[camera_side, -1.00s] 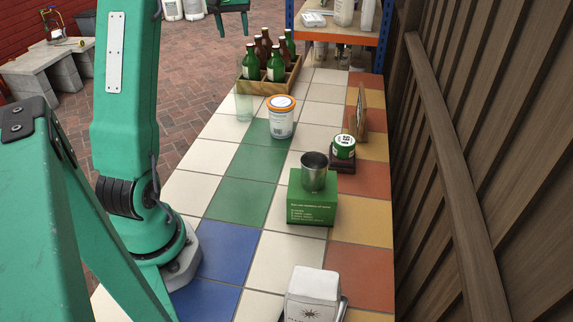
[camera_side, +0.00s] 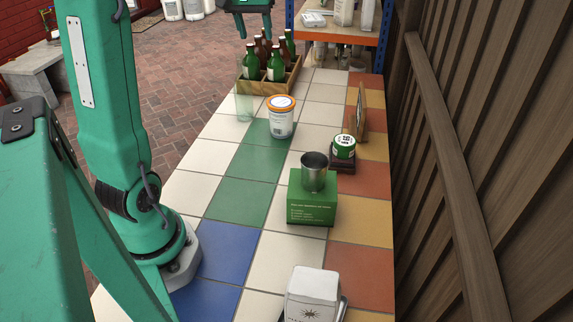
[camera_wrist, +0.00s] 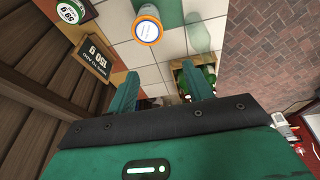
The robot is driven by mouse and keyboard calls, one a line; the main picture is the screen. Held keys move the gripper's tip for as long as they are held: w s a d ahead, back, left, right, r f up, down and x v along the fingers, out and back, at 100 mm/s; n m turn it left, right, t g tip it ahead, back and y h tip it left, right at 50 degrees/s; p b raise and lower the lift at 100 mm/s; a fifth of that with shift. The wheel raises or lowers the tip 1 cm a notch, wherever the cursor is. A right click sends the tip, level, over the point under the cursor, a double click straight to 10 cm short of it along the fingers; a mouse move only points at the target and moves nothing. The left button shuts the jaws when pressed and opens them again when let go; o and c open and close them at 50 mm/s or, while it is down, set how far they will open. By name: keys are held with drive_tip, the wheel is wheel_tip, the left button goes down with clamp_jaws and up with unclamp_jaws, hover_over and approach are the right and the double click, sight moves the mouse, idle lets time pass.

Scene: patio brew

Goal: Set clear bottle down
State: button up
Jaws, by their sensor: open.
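The clear bottle (camera_side: 244,106), pale green and see-through, stands upright near the left edge of the tiled table, just in front of the bottle crate. It also shows in the wrist view (camera_wrist: 198,35), beyond the right finger. My gripper (camera_side: 255,27) is at the top of the side view, in line with the back of the table and beyond the bottle. It is open and empty, with its two fingers (camera_wrist: 157,86) apart in the wrist view. The bottle is clear of the fingers.
A wooden crate (camera_side: 259,88) holds several brown and green bottles. A white tub with an orange-rimmed lid (camera_side: 281,122) stands right of the clear bottle. A wooden fence (camera_side: 480,150) borders the right.

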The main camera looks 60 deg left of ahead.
drive_tip(key=s+d+m+t, duration=0.2)
drive_tip(key=s+d+m, duration=0.35)
drive_tip(key=d, duration=1.05)
drive_tip(key=s+d+f+m+h, duration=0.1)
drive_tip(key=s+d+f+m, duration=0.2)
drive_tip(key=s+d+f, duration=0.4)
drive_tip(key=s+d, duration=0.1)
drive_tip(key=s, duration=0.3)
drive_tip(key=shift+d+t+h, duration=0.3)
drive_tip(key=shift+t+h, duration=0.1)
drive_tip(key=shift+f, duration=0.1)
